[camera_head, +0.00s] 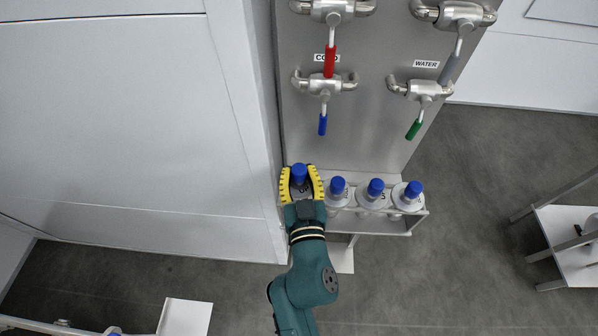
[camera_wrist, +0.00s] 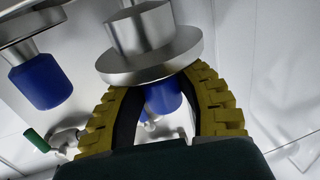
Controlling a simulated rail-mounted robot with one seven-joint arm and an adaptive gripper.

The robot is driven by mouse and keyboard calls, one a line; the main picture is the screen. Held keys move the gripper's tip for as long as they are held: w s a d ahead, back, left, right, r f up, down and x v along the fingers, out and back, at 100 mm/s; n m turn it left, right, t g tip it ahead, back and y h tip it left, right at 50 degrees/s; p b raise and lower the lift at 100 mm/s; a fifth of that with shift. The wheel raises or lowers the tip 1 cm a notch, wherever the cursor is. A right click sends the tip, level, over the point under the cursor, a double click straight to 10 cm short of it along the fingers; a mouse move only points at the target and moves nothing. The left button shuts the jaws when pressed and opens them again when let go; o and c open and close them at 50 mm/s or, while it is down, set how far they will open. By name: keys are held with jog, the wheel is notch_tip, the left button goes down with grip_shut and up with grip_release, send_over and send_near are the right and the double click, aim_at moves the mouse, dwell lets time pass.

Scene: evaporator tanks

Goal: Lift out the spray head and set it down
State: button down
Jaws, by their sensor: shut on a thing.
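My gripper (camera_head: 300,178) is at the left end of a small metal rack (camera_head: 408,231). Its yellow fingers are shut around a spray head with a blue end (camera_head: 299,172) and a silvery body. In the wrist view the fingers (camera_wrist: 165,88) close in just beside a round metal flange (camera_wrist: 150,68) with a narrower metal cylinder, and a blue end (camera_wrist: 163,97) shows between them. I cannot tell whether the held spray head still touches the rack.
Several similar blue-ended pieces (camera_head: 376,187) stand in a row to the right in the rack. A grey panel with valves and coloured handles (camera_head: 329,62) rises behind. A large white tank wall (camera_head: 130,120) is close on the left. A white shelf (camera_head: 570,235) stands far right.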

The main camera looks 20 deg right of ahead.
aim_at(299, 185)
jog(key=shift+f+b, duration=1.3)
jog(key=shift+b, duration=0.2)
jog(key=shift+f+b, duration=0.35)
jog(key=shift+b, duration=0.05)
jog(key=shift+f+b, duration=0.5)
jog(key=shift+b, duration=0.05)
jog(key=c, duration=0.7)
grip_release()
jog(key=shift+f, duration=0.2)
jog(key=v, duration=1.2)
jog(key=shift+r, duration=0.25)
